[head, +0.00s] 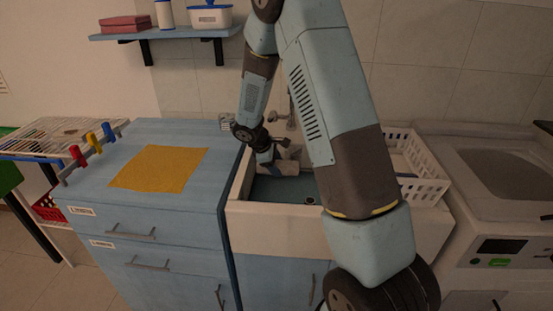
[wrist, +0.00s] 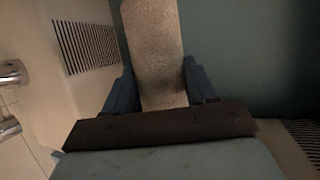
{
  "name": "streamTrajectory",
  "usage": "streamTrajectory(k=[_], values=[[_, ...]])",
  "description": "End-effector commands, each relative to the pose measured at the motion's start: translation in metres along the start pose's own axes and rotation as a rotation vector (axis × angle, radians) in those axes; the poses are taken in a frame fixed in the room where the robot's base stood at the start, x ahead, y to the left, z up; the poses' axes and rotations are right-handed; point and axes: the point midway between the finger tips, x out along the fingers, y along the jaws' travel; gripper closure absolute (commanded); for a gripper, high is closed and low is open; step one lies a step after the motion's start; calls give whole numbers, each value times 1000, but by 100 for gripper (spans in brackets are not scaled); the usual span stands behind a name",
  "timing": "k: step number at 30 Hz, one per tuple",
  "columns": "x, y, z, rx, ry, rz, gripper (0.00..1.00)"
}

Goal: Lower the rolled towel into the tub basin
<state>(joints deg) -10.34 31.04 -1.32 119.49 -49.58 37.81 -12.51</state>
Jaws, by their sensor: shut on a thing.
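The rolled towel (wrist: 157,52) is a pale beige-grey roll between the two fingers of my gripper (wrist: 160,85) in the wrist view. In the head view my gripper (head: 277,160) is at the sink with the towel (head: 284,168) at its tip. The gripper is shut on the towel. The tub basin (head: 265,190) is a white sink with a blue-green inside and a dark round drain. The towel is over or within the basin opening; its exact height above the bottom cannot be told. My arm hides part of the basin's right side.
A white basket (head: 428,178) stands at the basin's right. A faucet (head: 290,108) rises behind the basin. A blue cabinet (head: 185,135) with a yellow cloth (head: 160,168) is on the left. A shelf (head: 170,33) hangs on the wall.

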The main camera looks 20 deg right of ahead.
Motion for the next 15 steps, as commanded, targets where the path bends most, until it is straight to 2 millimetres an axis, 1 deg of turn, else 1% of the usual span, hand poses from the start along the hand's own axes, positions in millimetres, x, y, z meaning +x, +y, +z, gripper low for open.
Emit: streamTrajectory(k=[15], values=[[45, -16, -18, -1, -1, -1, 78]])
